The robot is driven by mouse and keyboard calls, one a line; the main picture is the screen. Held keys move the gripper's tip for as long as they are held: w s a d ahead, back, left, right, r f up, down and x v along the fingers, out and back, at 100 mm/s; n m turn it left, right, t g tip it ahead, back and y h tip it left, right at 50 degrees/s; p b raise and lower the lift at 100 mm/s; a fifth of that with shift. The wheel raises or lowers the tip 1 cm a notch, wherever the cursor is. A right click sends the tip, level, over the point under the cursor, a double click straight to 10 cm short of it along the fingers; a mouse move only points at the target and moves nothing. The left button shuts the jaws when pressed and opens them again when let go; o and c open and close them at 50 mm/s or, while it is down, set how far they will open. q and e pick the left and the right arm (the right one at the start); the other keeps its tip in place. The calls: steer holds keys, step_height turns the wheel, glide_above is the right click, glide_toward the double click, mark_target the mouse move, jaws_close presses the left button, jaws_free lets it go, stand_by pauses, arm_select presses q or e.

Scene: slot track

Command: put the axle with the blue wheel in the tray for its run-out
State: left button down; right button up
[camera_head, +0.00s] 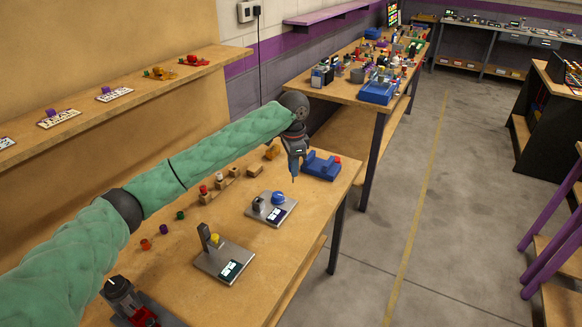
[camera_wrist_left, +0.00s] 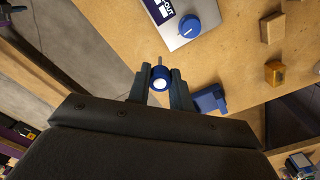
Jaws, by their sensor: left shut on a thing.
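My left gripper (camera_head: 293,176) is shut on the axle with the blue wheel, above the workbench. In the left wrist view the blue wheel (camera_wrist_left: 160,77) with its pale centre sits between the fingers (camera_wrist_left: 160,84), its thin axle sticking out beyond it. In the head view the wheel is too small to tell. A blue tray (camera_head: 318,166) lies just right of the gripper, with a red piece at its right end; part of it shows in the wrist view (camera_wrist_left: 209,98). A grey run-out gauge plate (camera_head: 272,219) with a blue dial (camera_head: 279,198) stands below and left of the gripper.
Another grey plate (camera_head: 215,267) with an upright post and yellow piece stands nearer. A black and red device (camera_head: 130,303) is at the bottom left. Loose red and green wheels and wooden blocks (camera_head: 255,170) lie behind the gauge plates. The bench's right edge is close to the tray.

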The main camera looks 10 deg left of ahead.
arm_select(q)
steer(key=shift+r+p, duration=2)
steer(key=shift+r, duration=0.1)
